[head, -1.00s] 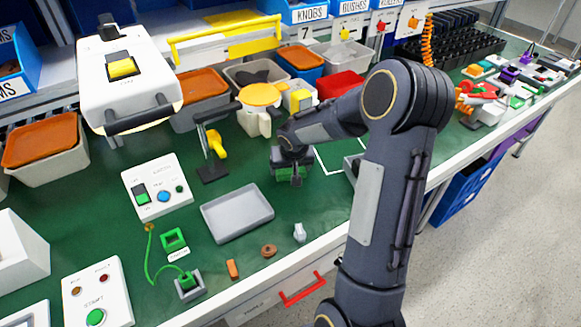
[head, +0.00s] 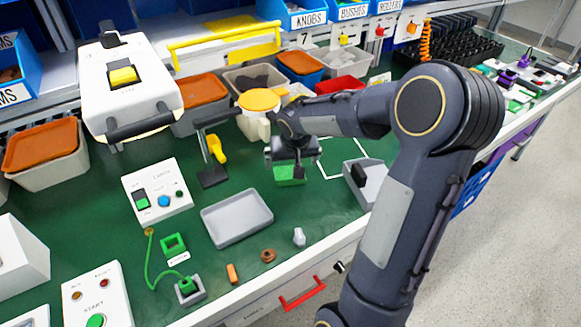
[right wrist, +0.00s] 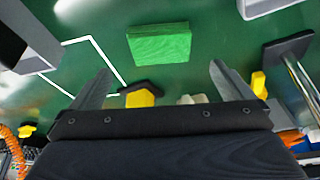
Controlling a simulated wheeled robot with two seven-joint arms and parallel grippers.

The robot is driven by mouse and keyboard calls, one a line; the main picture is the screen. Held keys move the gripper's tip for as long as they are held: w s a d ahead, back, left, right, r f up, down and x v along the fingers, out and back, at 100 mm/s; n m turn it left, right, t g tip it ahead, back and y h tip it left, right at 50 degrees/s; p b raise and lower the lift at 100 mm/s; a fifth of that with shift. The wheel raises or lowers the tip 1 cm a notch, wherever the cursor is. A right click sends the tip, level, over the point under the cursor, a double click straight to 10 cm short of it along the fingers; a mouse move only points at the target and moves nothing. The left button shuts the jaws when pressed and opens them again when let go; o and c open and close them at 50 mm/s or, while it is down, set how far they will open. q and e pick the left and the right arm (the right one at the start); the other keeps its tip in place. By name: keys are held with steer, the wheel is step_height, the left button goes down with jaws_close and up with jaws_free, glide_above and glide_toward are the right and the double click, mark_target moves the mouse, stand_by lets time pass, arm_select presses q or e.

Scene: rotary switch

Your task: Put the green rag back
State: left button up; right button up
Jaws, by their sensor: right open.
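The green rag (head: 289,175) is a small bright green block shape lying flat on the green bench, right of and above the grey tray in the head view. The right wrist view also shows the rag (right wrist: 159,43), beyond the fingertips and between their lines. My right gripper (right wrist: 158,76) is open, with nothing between its fingers. In the head view my right gripper (head: 292,156) is right by the rag's back side, partly covering it. A white outlined area (head: 326,170) on the bench is just right of the rag. My left gripper is not in view.
An empty grey tray (head: 236,217) is in front. A black stand with a yellow part (head: 216,150) is left of the gripper. A grey holder with a black piece (head: 366,185) is to the right. A cream jug with an orange lid (head: 258,104) and bins stand behind.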

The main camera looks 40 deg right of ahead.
steer(key=s+a+r+n+y+p, duration=0.2)
steer(key=s+a+r, duration=0.3)
steer(key=s+a, duration=0.4)
steer(key=s+a+r+n+t+y+p, duration=0.1)
steer(key=s+a+r+y, duration=0.3)
steer(key=s+a, duration=0.5)
steer(key=shift+s+a+r+n+t+p, duration=0.35)
steer(key=shift+s+r+n+p, duration=0.2)
steer(key=shift+s, duration=1.75)
